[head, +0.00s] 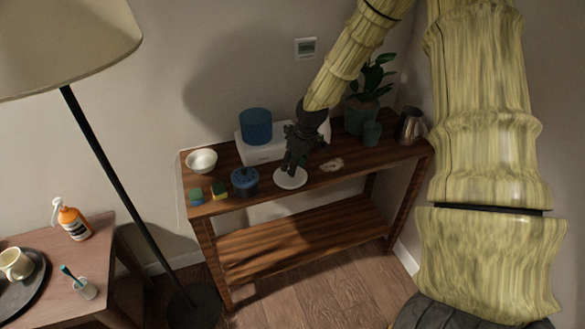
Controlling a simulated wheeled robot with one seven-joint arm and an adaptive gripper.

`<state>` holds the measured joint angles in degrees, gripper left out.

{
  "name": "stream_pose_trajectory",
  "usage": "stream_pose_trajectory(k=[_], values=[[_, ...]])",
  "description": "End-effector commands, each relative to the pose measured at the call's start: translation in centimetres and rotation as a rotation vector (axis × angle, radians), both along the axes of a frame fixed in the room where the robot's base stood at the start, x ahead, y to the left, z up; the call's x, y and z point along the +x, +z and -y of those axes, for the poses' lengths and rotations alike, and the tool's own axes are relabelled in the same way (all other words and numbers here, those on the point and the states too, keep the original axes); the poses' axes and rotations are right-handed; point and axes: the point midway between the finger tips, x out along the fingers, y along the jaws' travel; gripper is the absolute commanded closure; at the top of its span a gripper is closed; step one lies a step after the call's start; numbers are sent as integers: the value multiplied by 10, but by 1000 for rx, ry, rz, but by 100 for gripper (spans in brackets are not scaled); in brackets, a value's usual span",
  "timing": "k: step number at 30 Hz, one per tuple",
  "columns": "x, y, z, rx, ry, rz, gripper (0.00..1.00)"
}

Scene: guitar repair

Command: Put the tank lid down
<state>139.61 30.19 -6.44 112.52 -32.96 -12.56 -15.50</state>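The tank lid (291,182) looks like a white round disc, lying flat at or just above the front edge of the wooden console top (325,178). My dark gripper (291,170) points down at its middle, fingers close together and apparently shut on the lid's centre. The fingers hide that centre, and I cannot tell whether the lid touches the wood. A blue cylindrical tank (256,127) stands on a white box-shaped base (260,153) behind and to the left of my gripper.
On the console, a white bowl (202,161), small coloured blocks (219,190) and a blue pot (244,182) stand left of the lid. A beige piece (332,164), green cup (371,133), plant (374,80) and metal jug (409,126) are right. A lamp (110,160) stands left.

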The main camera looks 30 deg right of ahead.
Motion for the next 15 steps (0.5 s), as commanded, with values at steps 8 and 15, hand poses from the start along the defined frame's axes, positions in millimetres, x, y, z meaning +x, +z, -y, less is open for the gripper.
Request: stream_pose_trajectory(k=[8,15], values=[[-8,33,3,0,1,2,62],[-15,61,6,1,-1,3,62]])
